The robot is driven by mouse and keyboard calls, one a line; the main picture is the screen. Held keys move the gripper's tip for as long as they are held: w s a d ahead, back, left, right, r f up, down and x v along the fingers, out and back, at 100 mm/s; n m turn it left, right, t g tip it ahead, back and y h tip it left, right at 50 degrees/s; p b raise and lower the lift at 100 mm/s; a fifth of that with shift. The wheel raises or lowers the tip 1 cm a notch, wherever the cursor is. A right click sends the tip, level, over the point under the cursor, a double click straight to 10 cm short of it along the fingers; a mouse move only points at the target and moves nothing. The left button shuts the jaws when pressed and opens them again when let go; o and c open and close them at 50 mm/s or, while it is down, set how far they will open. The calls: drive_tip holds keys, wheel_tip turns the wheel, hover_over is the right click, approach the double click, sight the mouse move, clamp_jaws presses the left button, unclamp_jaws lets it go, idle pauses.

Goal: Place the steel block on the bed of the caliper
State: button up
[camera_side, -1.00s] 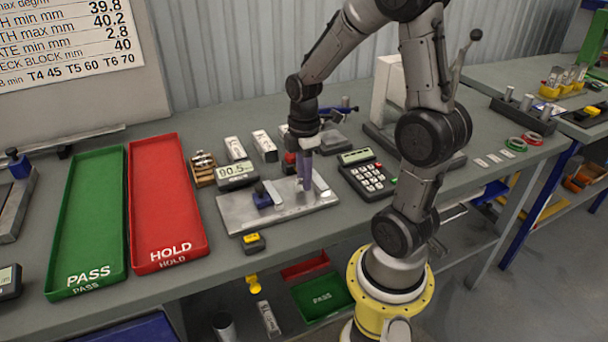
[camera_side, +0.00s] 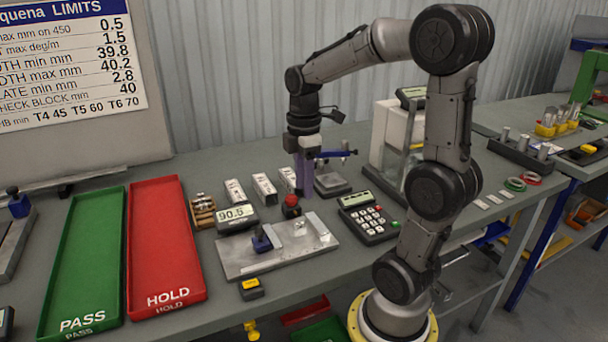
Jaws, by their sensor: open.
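A flat steel plate (camera_side: 250,262) with a blue sliding jaw (camera_side: 261,241) lies mid-table beside a display reading 90.5 (camera_side: 236,217); it looks like the caliper and its bed. A small bright metal piece (camera_side: 300,228) is on the plate's right half; it may be the steel block, but I cannot tell for sure. My gripper (camera_side: 302,190) points down with purple fingers, open, behind the plate's back edge. It appears apart from the metal piece, and nothing shows between its fingers.
Several pale metal bars (camera_side: 235,191) stand behind the display, one partly hidden by my gripper. A red knob (camera_side: 291,203) is close to the fingers. A calculator-like device (camera_side: 368,219) is to the right. A red HOLD tray (camera_side: 164,240) and green PASS tray (camera_side: 85,260) are left.

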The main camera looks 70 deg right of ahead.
drive_tip(key=s+a+r+m+t, duration=0.1)
drive_tip(key=s+a+m+t, duration=0.1)
drive_tip(key=a, duration=0.5)
drive_tip(key=s+a+r+m+t, duration=0.1)
drive_tip(key=s+a+m+t, duration=0.2)
drive_tip(key=s+a+m, duration=0.2)
drive_tip(key=shift+s+a+r+m+t, duration=0.2)
drive_tip(key=shift+a+r+m+t, duration=0.15)
drive_tip(key=shift+a+m, duration=0.75)
